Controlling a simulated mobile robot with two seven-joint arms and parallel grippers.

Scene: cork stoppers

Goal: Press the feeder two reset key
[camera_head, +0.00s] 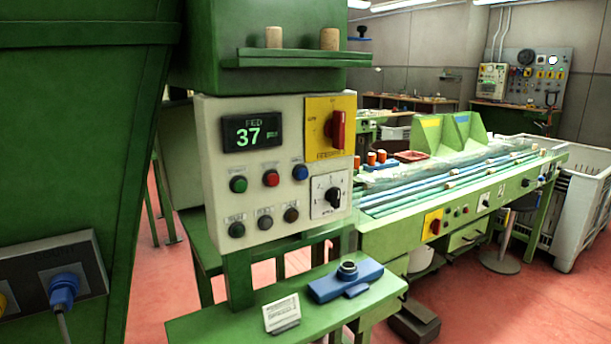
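A light grey control panel (212,180) stands ahead of me, left of centre, on a green machine frame. Its dark display (252,132) reads "FED" and "37" in green. Below the display are a green button (238,184), a red button (271,178) and a blue button (300,172). A lower row has a dark green button (236,230), a dark grey one (264,223) and a brownish one (291,215). The button labels are too small to read, so I cannot tell which is the feeder two reset key. Neither of my grippers is in view.
A red rotary switch (338,130) on yellow and a black selector (333,197) sit at the panel's right. A green shelf (190,326) below holds a blue device (345,284) and a white card (282,314). A green cabinet (70,150) blocks the left.

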